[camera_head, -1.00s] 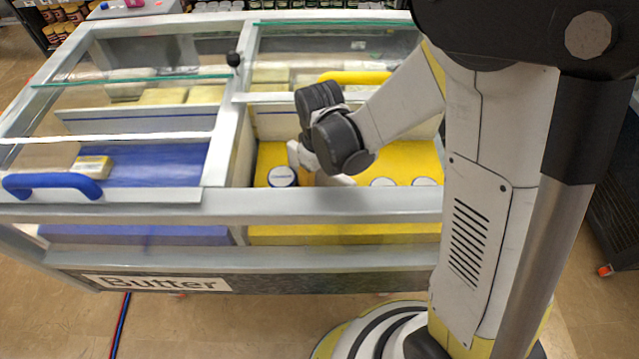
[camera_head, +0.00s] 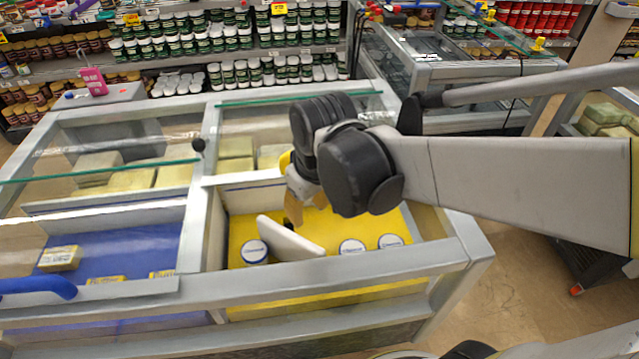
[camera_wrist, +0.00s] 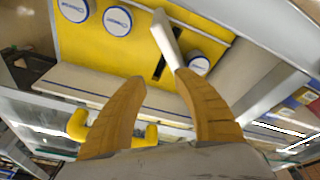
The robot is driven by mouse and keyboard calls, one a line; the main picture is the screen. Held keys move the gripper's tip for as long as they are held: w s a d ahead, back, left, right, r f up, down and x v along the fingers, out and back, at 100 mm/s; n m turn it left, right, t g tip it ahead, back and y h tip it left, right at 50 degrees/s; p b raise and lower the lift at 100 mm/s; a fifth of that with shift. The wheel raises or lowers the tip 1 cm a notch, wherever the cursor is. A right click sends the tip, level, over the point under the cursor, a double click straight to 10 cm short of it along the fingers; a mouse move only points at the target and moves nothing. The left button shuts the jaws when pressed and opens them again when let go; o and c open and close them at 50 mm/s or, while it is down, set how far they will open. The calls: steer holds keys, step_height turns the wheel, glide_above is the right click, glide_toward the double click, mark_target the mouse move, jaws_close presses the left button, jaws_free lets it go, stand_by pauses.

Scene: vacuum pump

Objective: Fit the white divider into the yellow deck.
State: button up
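The white divider (camera_head: 291,238) is a thin, rounded plate on the yellow deck (camera_head: 320,222) in the freezer's right compartment. It appears tilted. In the wrist view the divider (camera_wrist: 166,38) crosses a dark slot (camera_wrist: 159,68) in the deck (camera_wrist: 80,50) at an angle. I cannot tell whether its lower edge is in the slot. My gripper (camera_head: 292,212) is just behind and above the divider in the head view. In the wrist view my gripper (camera_wrist: 160,82) is open with nothing between its fingers. The divider's near end lies close to the right fingertip; contact is unclear.
White-lidded tubs stand by the divider: one to its left (camera_head: 255,250), two to its right (camera_head: 351,247) (camera_head: 390,241). The freezer's front rail (camera_head: 330,268) and centre post (camera_head: 213,235) border the compartment. A yellow handle (camera_wrist: 78,125) shows near my fingers.

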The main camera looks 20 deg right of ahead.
steer(key=s+d+r+m+t, duration=0.4)
steer(key=s+d+r, duration=0.1)
steer(key=s, duration=0.1)
steer(key=shift+s+r, duration=0.1)
